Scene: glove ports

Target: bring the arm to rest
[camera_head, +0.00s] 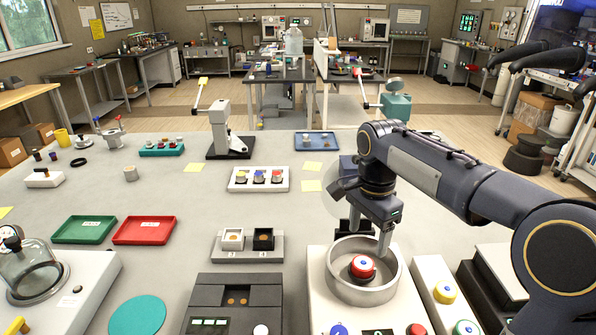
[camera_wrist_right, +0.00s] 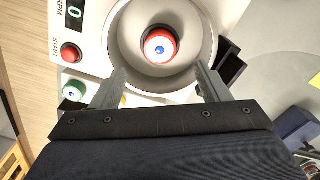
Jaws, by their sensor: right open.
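My right arm comes in from the right in the head view. Its gripper (camera_head: 370,232) points down over a round metal bowl (camera_head: 389,283) on a white machine. Its two fingers are apart with nothing between them; the gripper also shows in the wrist view (camera_wrist_right: 162,78). A round red piece (camera_head: 362,267) with a white top and blue centre sits inside the bowl, below the fingers and apart from them. In the wrist view this red piece (camera_wrist_right: 160,46) lies beyond the fingertips, inside the bowl (camera_wrist_right: 120,40). My left gripper is out of view.
A white block with coloured pieces (camera_head: 258,188) and a blue tray (camera_head: 317,149) lie farther back.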

